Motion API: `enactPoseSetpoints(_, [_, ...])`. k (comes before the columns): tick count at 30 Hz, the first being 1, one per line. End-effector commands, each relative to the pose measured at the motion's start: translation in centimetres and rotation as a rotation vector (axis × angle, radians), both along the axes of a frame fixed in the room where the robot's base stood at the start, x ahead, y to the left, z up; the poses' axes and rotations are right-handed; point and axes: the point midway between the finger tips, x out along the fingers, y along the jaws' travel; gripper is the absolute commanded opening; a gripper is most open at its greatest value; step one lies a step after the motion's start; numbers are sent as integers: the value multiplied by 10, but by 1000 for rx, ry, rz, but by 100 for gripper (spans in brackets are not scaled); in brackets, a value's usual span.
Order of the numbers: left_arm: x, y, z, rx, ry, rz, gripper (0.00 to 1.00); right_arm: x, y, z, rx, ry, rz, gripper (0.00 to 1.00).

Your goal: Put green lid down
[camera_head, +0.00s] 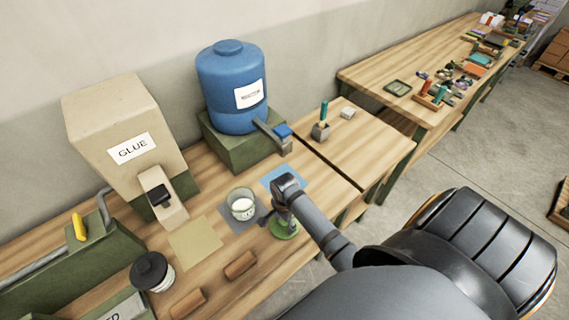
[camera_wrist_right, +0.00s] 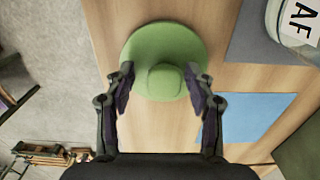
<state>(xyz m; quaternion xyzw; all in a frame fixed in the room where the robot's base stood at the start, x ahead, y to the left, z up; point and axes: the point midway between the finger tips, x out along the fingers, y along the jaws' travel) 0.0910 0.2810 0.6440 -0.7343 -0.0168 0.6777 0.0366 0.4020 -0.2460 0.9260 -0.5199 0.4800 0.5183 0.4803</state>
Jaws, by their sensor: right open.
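The green lid (camera_head: 285,230) lies on the wooden workbench near its front edge. In the wrist view the round green lid (camera_wrist_right: 165,48) lies flat with its knob (camera_wrist_right: 164,80) toward the gripper. My right gripper (camera_wrist_right: 162,85) is open, with one finger on each side of the knob and a gap showing on both sides. In the head view my right gripper (camera_head: 281,208) is over the lid and hides part of it. My left gripper does not show.
A glass jar with white contents (camera_head: 242,204) stands on a grey mat just left of the lid. A blue mat (camera_head: 268,184) lies behind. Two brown blocks (camera_head: 240,265) lie left in front. A dark-lidded jar (camera_head: 152,272) stands farther left. The blue dispenser (camera_head: 229,90) and glue dispenser (camera_head: 120,135) stand behind.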

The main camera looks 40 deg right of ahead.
Motion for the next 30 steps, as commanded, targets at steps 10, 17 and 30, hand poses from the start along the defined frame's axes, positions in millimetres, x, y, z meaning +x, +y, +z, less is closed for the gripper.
enactPoseSetpoints(10, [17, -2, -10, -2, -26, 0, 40, 2, 0, 34, 0, -7, 0, 55])
enactPoseSetpoints(17, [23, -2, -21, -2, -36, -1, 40, 1, 0, 89, -2, -6, 0, 55])
enactPoseSetpoints(30, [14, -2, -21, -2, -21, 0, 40, 0, 0, 121, 0, 0, 0, 55])
